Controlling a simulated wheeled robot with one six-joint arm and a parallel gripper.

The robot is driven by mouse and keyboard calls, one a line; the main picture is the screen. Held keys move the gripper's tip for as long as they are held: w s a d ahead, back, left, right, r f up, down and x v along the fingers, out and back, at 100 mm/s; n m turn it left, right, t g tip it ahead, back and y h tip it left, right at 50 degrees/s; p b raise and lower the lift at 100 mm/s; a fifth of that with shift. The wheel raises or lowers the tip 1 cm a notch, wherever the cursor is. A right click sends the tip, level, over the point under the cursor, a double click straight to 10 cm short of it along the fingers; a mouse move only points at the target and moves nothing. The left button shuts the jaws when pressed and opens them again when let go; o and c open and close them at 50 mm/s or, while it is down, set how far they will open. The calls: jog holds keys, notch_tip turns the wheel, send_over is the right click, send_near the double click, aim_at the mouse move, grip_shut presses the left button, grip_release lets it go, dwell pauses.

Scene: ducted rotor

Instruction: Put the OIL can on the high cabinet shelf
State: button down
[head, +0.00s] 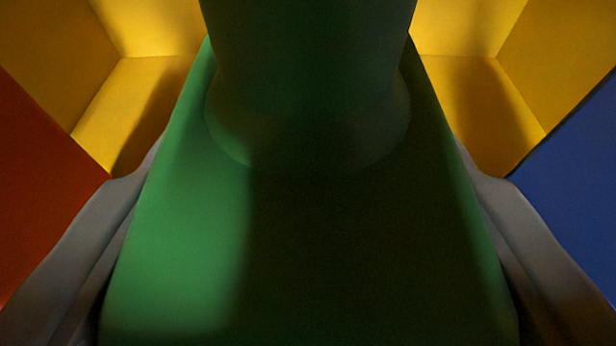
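A large green can-like body (180,240) with a round neck fills the middle of the head view, very close to the camera. No OIL lettering shows on the side I see, so I cannot read which can it is. My gripper (308,172) has one grey finger along each side of the green can, and both fingers appear to press against it. The can's top and base run out of the picture. Much of its front is in dark shadow.
Behind the can is a yellow box-like interior (152,88) with a back wall and side walls. An orange-red surface (35,190) stands close at the left, and a blue surface (580,185) close at the right. Little free room shows beside the fingers.

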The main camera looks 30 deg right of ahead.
jog(key=shift+r+x, duration=0.2)
jog(key=shift+x, duration=0.65)
jog(key=shift+r+x, duration=0.15)
jog(key=shift+x, duration=0.75)
jog(key=shift+w, duration=0.15)
jog(key=shift+f, duration=0.55)
grip_release()
jog(key=shift+f, duration=0.1)
jog(key=s+a, duration=0.5)
jog(key=s, duration=0.3)
jog(key=shift+s+r, duration=0.25)
jog(key=shift+s, duration=0.05)
dwell(1.8)
dwell(0.3)
